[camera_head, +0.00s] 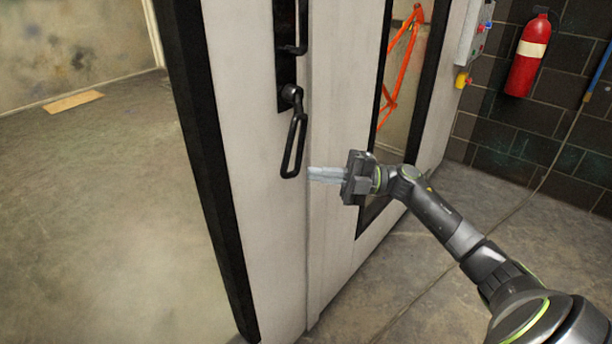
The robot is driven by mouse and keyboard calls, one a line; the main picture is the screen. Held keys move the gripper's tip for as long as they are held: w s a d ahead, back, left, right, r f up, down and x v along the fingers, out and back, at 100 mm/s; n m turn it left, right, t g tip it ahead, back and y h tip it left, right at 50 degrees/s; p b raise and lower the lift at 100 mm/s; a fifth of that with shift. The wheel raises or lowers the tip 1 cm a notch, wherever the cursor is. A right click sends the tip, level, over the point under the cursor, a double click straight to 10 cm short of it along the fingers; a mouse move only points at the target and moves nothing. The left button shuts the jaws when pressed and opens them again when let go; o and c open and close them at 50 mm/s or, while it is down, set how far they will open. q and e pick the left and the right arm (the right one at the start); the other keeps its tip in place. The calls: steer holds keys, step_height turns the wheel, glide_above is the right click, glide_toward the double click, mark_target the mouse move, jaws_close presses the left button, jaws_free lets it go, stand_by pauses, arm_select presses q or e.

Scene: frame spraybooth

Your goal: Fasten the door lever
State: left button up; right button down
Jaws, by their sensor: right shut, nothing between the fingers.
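The door lever (294,143) is a black looped handle. It hangs down, slightly tilted, from a pivot on a black plate (285,70) on the pale door edge. My right gripper (311,173) is shut and empty. Its grey fingers point left, with the tips just right of the lever's lower end. I cannot tell whether the fingertips touch the lever or the door. My left gripper is not in view.
The pale door panel (345,110) has a window with an orange frame (401,65) seen through it. A red fire extinguisher (527,55) hangs on the dark block wall. A cable (430,287) lies on the floor. Open floor (100,210) lies at left.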

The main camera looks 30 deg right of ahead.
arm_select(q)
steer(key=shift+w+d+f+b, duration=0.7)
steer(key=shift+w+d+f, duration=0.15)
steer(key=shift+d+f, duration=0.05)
arm_select(e)
steer(key=v, duration=0.6)
steer(key=shift+d+f, duration=0.25)
steer(key=shift+d, duration=0.15)
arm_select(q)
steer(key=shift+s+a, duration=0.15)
arm_select(e)
steer(key=shift+w, duration=0.1)
